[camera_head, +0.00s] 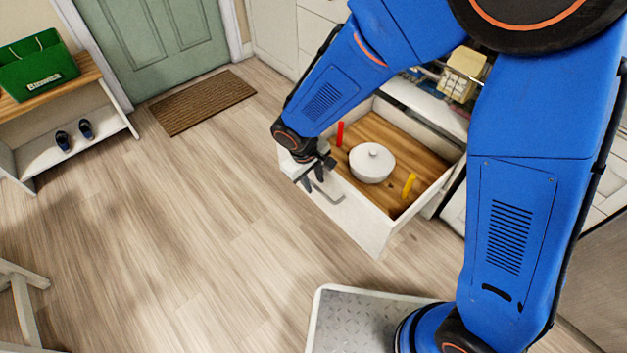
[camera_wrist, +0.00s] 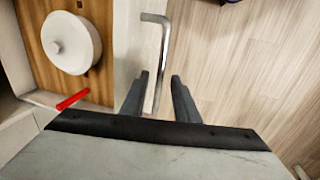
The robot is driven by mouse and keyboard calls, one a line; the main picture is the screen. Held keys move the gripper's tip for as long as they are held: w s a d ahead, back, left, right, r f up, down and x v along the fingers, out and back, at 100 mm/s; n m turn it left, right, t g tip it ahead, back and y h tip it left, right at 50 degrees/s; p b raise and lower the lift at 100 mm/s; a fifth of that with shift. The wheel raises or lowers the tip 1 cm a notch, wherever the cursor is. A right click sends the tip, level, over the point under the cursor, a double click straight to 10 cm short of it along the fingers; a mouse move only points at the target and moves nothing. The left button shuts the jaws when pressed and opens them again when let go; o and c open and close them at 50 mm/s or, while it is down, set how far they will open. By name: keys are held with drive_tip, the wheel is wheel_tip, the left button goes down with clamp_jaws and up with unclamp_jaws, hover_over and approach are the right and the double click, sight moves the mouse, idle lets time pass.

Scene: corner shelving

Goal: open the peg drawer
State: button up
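The peg drawer (camera_head: 350,213) stands pulled out from the cabinet, with a white front and a wooden floor. Inside are a red peg (camera_head: 340,133), a yellow peg (camera_head: 409,185) and a white lidded pot (camera_head: 371,163). A grey bar handle (camera_head: 331,194) is on the drawer front. My gripper (camera_head: 313,180) is at the handle. In the wrist view, the fingers (camera_wrist: 159,76) stand apart on either side of the handle bar (camera_wrist: 163,50), with gaps visible. The red peg (camera_wrist: 72,100) and pot (camera_wrist: 71,43) also show there.
Wooden floor (camera_head: 190,220) in front of the drawer is clear. A brown doormat (camera_head: 203,102) lies by the green door (camera_head: 155,35). A bench (camera_head: 75,133) with a green box (camera_head: 38,65) and dark shoes stands at the left. Cabinet fronts (camera_head: 280,30) are behind the drawer.

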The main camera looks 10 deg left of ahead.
drive_tip(key=shift+r, duration=0.1)
wheel_tip(320, 180, up, 17)
drive_tip(key=s+a, duration=0.2)
drive_tip(key=shift+s, duration=0.35)
idle(0.5)
drive_tip(key=w+d+r+m+y, duration=0.15)
drive_tip(key=d+r, duration=0.25)
drive_tip(key=d, duration=0.8)
drive_tip(key=s+d+r+m, duration=0.1)
drive_tip(key=d+r+m, duration=0.25)
drive_tip(key=d, duration=0.75)
drive_tip(key=s+d+r+m+t, duration=0.1)
drive_tip(key=s+d+m, duration=0.1)
drive_tip(key=s+d, duration=0.4)
drive_tip(key=s+d+m+t, duration=0.2)
drive_tip(key=s+d, duration=0.4)
drive_tip(key=d, duration=0.5)
drive_tip(key=shift+d+r+m, duration=0.35)
drive_tip(key=shift+d+m, duration=0.05)
drive_tip(key=shift+m, duration=0.2)
